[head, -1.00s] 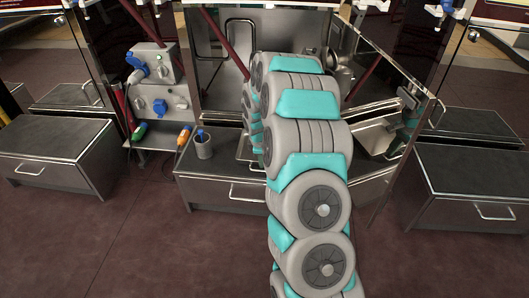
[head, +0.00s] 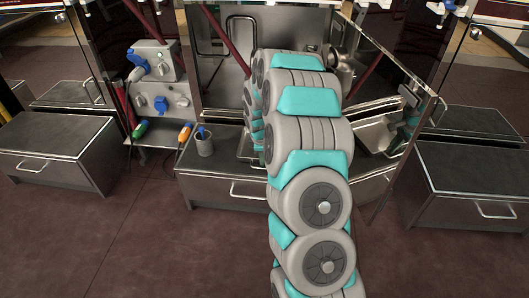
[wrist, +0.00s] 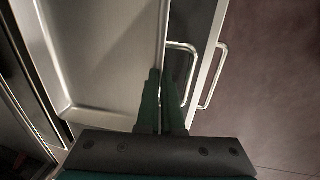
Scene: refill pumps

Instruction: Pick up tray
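The tray is a shallow bare metal pan with raised walls. In the wrist view the tray (wrist: 105,60) fills the left half. My gripper (wrist: 162,72) has its two dark green fingers close together, one on each side of the tray's right rim, with only a thin gap between them. It looks shut on that rim.
Metal drawers with handles (wrist: 213,75) lie just right of the tray. My arm covers the middle of the head view. A socket box (head: 152,62) hangs at left. The floor in front is clear.

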